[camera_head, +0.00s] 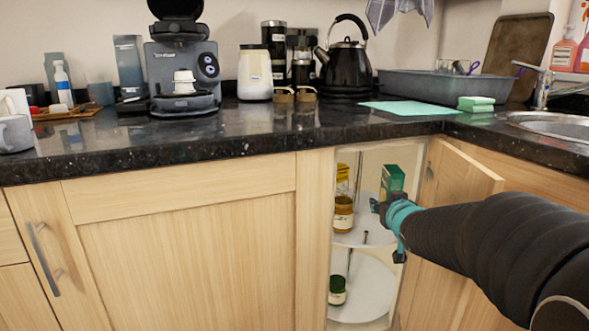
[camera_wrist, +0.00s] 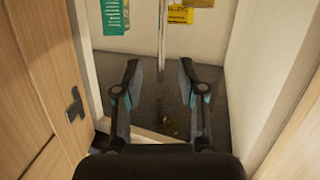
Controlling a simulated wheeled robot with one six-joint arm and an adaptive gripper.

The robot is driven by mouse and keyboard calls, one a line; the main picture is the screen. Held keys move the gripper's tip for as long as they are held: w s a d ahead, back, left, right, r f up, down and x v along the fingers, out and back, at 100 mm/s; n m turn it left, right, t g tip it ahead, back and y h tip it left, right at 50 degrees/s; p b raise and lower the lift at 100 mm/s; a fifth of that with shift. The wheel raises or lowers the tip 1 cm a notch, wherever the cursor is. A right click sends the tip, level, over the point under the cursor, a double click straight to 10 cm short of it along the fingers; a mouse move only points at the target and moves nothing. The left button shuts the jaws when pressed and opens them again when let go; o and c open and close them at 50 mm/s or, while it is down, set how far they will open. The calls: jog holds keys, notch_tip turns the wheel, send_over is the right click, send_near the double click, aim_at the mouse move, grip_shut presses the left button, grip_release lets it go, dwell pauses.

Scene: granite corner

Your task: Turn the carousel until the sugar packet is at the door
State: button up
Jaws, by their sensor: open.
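The carousel (camera_head: 365,235) is a two-tier white turntable on a thin post inside the open corner cabinet. Its upper shelf carries an amber jar (camera_head: 343,218), a yellow packet (camera_head: 342,176) behind it, and a green box (camera_head: 392,180). A jar with a green lid (camera_head: 337,291) stands on the lower shelf. I cannot read which item is the sugar packet. My gripper (camera_head: 378,207) is at the cabinet opening, in front of the green box. In the wrist view my gripper (camera_wrist: 160,78) is open and empty, with the post (camera_wrist: 162,40) beyond, between its fingers.
The cabinet door (camera_head: 465,165) stands open at the right, close to my arm. The dark granite counter (camera_head: 230,125) above holds a coffee machine (camera_head: 183,70), a black kettle (camera_head: 346,65) and a grey basin (camera_head: 440,86). Pale walls flank the opening in the wrist view.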

jog(key=s+a+f+g+p, duration=0.1)
jog(key=s+a+g, duration=0.1)
jog(key=s, duration=0.9)
jog(key=s+a+f+g+p, duration=0.1)
jog(key=s+a+g+p, duration=0.1)
jog(key=s, duration=1)
jog(key=s+a+f+g+p, duration=0.1)
jog(key=s+g, duration=0.4)
jog(key=s, duration=0.7)
jog(key=shift+s+a+m+y+p, duration=0.25)
jog(key=shift+a+p, duration=0.3)
jog(key=shift+a, duration=0.7)
jog(key=shift+f, duration=0.1)
